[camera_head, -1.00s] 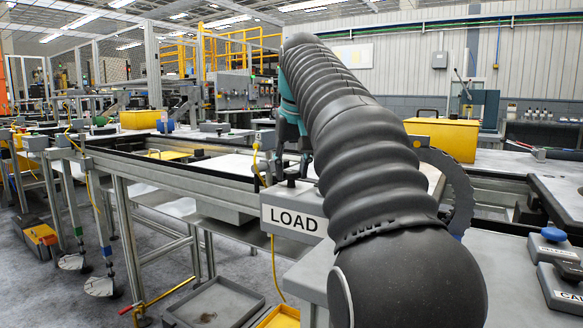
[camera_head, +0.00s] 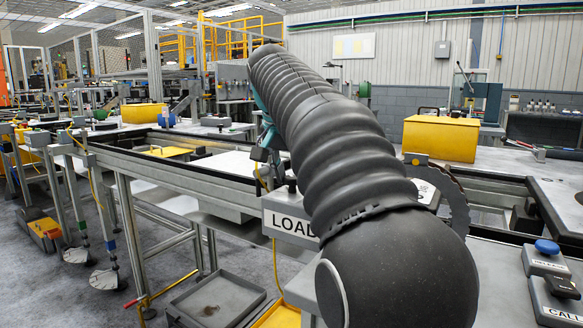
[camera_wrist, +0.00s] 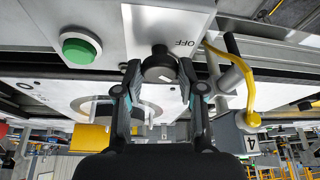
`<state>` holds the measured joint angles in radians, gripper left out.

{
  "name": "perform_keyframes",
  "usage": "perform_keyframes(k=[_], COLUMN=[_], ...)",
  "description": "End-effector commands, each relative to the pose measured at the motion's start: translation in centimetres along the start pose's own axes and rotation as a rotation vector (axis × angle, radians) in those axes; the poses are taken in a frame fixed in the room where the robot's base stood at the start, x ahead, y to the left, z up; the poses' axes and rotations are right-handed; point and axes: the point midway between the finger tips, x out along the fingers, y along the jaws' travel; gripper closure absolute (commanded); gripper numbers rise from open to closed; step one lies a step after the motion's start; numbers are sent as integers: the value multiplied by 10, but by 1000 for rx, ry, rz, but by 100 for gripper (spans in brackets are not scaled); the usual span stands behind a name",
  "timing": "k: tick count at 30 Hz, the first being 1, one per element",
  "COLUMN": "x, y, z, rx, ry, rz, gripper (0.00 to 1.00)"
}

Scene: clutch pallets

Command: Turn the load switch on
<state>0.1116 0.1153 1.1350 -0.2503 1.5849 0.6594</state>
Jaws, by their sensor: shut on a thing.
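The grey load switch box with the sign LOAD (camera_head: 287,222) stands at the bench edge in the head view, partly hidden by my arm. In the wrist view, which is upside down, the black switch knob (camera_wrist: 160,65) sits on the grey box face by the word OFF. My gripper (camera_wrist: 160,75) has one finger on each side of the knob and is shut on it. A green button (camera_wrist: 80,46) sits on the same face, left of the knob. In the head view my gripper (camera_head: 264,150) is partly hidden behind my arm.
A yellow box (camera_head: 440,139) stands on the bench behind my arm. A blue-button box (camera_head: 546,258) and a CALL box (camera_head: 556,300) are at the right. A yellow cable and post (camera_wrist: 240,85) stand close beside my gripper. A grey tray (camera_head: 215,300) lies low in front.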

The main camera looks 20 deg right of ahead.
Motion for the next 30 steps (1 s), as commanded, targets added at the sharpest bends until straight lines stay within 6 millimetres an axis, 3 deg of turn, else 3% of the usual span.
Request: perform_keyframes(k=[15,30], x=[1,1], y=[-3,-3], z=[-1,-1], rx=[338,417], ry=[0,0], rz=[140,172], gripper=[96,96])
